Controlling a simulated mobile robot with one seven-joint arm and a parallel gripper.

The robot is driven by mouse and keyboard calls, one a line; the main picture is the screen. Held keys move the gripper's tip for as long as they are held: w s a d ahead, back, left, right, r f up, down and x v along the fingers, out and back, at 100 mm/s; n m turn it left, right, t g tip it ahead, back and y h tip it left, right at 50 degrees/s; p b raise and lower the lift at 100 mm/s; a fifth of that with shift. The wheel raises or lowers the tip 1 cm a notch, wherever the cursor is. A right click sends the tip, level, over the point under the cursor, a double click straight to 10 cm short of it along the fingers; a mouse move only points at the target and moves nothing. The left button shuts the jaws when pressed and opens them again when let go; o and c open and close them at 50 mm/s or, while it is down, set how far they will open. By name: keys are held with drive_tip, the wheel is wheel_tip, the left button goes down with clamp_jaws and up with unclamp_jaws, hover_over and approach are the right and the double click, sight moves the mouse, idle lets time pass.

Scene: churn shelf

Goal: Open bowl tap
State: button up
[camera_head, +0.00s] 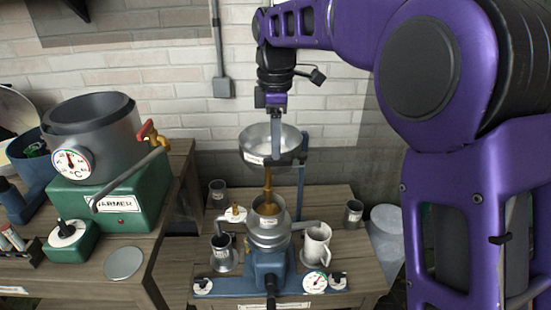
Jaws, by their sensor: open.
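A wide metal bowl (256,158) is held above a blue-based separator by a blue post. Beneath the bowl a brass-coloured piece (268,180) runs down toward the metal vessel (268,235) on top of the separator. It looks like the bowl's tap and outlet, but it is too small to tell the handle or its position. My gripper (277,148) points down at the bowl, its grey fingers overlapping the bowl's inside and rim in the picture. It is open, seen nearly edge-on. I cannot tell whether it touches the bowl.
A green warmer (140,215) with a metal pot, dial and red-handled brass tap (156,136) stands left on another table. A cup (223,250) and white jug (316,246) flank the separator (268,268). Small cups stand behind. A brick wall closes the back.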

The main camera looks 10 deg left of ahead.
drive_tip(key=shift+f, duration=1.65)
clamp_jaws()
